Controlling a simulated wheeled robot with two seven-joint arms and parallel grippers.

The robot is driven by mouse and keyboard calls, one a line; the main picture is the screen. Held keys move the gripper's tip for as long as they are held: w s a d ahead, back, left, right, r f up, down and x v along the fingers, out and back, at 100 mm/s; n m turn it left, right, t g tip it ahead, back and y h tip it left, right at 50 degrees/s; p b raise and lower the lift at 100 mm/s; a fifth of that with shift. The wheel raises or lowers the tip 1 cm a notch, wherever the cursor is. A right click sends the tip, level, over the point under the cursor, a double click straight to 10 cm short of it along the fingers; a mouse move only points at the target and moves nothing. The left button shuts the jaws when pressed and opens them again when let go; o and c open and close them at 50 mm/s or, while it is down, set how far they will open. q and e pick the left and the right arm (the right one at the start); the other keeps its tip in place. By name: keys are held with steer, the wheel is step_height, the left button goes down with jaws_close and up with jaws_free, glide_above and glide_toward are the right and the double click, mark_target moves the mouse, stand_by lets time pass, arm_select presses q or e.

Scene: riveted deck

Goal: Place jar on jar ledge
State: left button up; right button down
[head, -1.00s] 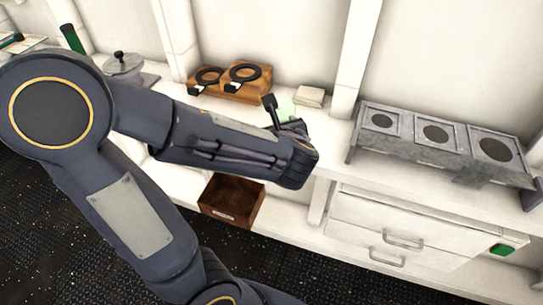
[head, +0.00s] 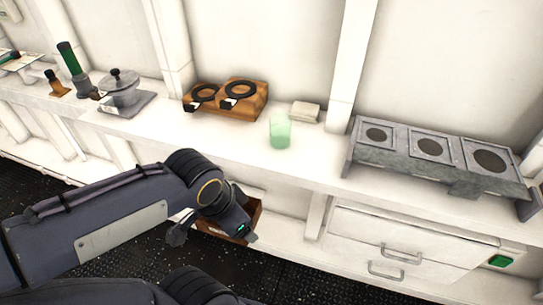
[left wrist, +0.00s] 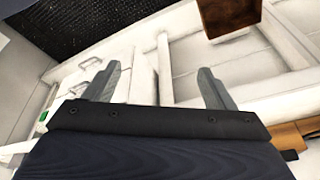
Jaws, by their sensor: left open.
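A pale green translucent jar (head: 280,132) stands upright on the white counter, in front of a small cream block. I cannot tell for certain which fixture is the jar ledge; a grey metal rack (head: 462,181) with three round holes stands to the jar's right. My left gripper (head: 180,235) is below the counter's front edge, left of and lower than the jar, apart from it. In the left wrist view its two fingers (left wrist: 160,85) are spread with nothing between them. The jar is not visible there. My right gripper is not in view.
A wooden stand (head: 226,111) with two black rings stands behind and left of the jar. A grey lidded pot (head: 122,92) and a green-topped tool (head: 73,63) are farther left. A brown open box (head: 246,222) is below the counter, near my left gripper. Drawers (head: 400,240) sit under the rack.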

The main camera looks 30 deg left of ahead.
arm_select(q)
steer(key=w+a+f+m+y, duration=0.1)
steer(key=w+a+m+y, duration=0.35)
steer(key=a+m, duration=0.2)
steer(key=m+t+y, duration=0.4)
steer(key=m+t, duration=0.4)
steer(key=m, duration=1.1)
glide_toward(281, 133)
steer(key=x, duration=0.5)
steer(key=shift+a+f, duration=0.3)
steer(key=p+x, duration=0.1)
steer(key=x, duration=0.6)
steer(key=shift+w+d+r+p, duration=0.2)
steer(key=shift+w+p, duration=0.05)
steer(key=shift+p, duration=0.1)
steer(key=shift+w+a+f, duration=0.2)
steer(key=shift+w, duration=0.05)
steer(key=c, duration=1.2)
